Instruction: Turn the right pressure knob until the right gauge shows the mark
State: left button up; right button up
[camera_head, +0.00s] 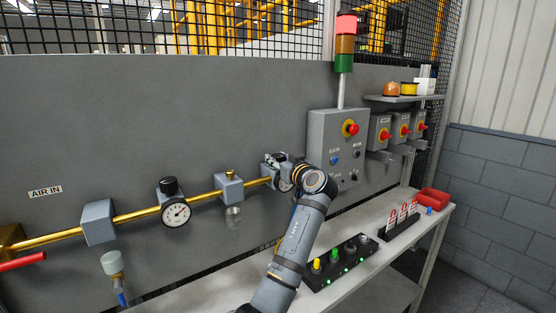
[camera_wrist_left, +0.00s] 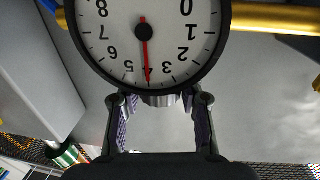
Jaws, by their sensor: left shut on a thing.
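The right gauge (camera_wrist_left: 175,25) fills the top of the left wrist view, upside down. I cannot make out a separate mark on the dial. In the head view the right gauge (camera_head: 284,183) is largely covered by my wrist. My left gripper (camera_wrist_left: 160,103) is at the right regulator, shut on its pressure knob, which is mostly hidden in the wrist view. In the head view my left gripper (camera_head: 296,170) reaches the regulator from the front right. My right gripper is not in view.
A left gauge (camera_head: 176,212) with a black knob (camera_head: 168,186) sits on the same brass pipe (camera_head: 140,214). A filter unit (camera_head: 230,187) lies between the regulators. Right of my arm are a control box (camera_head: 322,130) and a bench (camera_head: 375,262) with a button panel (camera_head: 340,262).

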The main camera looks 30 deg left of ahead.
pick_arm(q)
jog(key=shift+c, duration=0.9)
jog(key=shift+m+t+h, duration=0.3)
jog(key=shift+t, duration=0.1)
jog(key=shift+m+t+h+b, duration=0.4)
jog(key=shift+m+t, duration=0.1)
jog(key=shift+t, duration=0.1)
jog(key=shift+m+t+h, duration=0.7)
jog(key=shift+t, duration=0.2)
jog(key=m+t+h, duration=0.3)
jog(key=h, duration=0.1)
jog(key=shift+m, duration=0.3)
jog(key=shift+m+t+h, duration=0.5)
jog(key=shift+m+h, duration=0.2)
jog(key=shift+h, duration=0.4)
jog(key=shift+f, duration=0.1)
